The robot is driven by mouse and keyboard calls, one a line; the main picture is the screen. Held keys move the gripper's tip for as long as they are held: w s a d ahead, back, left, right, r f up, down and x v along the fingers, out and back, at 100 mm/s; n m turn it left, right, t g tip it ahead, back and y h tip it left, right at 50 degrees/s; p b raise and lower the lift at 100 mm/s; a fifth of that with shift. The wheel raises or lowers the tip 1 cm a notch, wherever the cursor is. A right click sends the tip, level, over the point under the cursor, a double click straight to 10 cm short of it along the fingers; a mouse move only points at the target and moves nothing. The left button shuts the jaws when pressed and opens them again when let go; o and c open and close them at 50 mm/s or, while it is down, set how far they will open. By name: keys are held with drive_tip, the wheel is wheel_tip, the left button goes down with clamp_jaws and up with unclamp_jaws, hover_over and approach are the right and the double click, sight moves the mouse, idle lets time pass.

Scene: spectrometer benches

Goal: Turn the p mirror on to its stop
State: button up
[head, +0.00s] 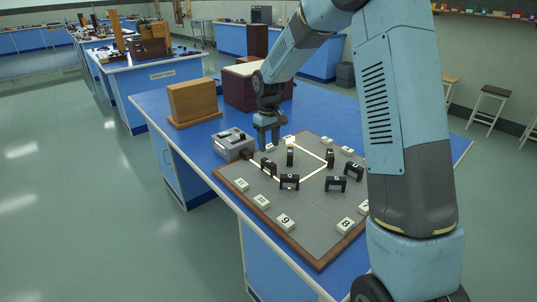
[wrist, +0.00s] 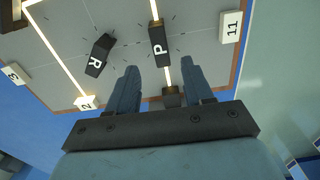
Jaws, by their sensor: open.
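The p mirror (wrist: 158,38) is a dark upright block marked with a white P, set on the beam line of the grey board (wrist: 200,50). In the head view the p mirror (head: 268,167) seems to be the dark piece nearest the grey source box. My gripper (wrist: 158,64) is open and empty in the wrist view, its two fingers spread with the P block just ahead, between their lines. In the head view my gripper (head: 268,144) points down above the board's back left edge, apparently above and short of the mirror. The stop cannot be made out.
The R mirror (wrist: 100,55) stands left of the P mirror, close to the left finger. The grey source box (head: 234,144) sits at the board's left edge. Several other dark mirrors and numbered blocks, such as 9 (head: 285,222), stand on the board. A wooden block (head: 193,102) stands behind.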

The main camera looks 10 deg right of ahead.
wheel_tip(320, 180, up, 6)
idle(0.4)
drive_tip(key=s+d+r+m+t, duration=0.1)
drive_tip(key=s+d+r+m, duration=0.1)
drive_tip(key=s+d+r, duration=0.45)
drive_tip(key=s+d+r+m+t, duration=0.1)
drive_tip(key=s+d+r+t, duration=0.15)
drive_tip(key=s+r, duration=0.7)
drive_tip(key=s+d+m+t, duration=0.1)
drive_tip(key=s+d, duration=0.1)
drive_tip(key=s, duration=0.8)
drive_tip(key=s+d+m+t, duration=0.1)
drive_tip(key=s+d+m, duration=0.1)
drive_tip(key=s, duration=0.8)
drive_tip(key=shift+d+f+m, duration=0.3)
drive_tip(key=shift+d+f, duration=0.05)
drive_tip(key=shift+d, duration=0.45)
drive_tip(key=shift+s, duration=0.1)
drive_tip(key=shift+c, duration=0.3)
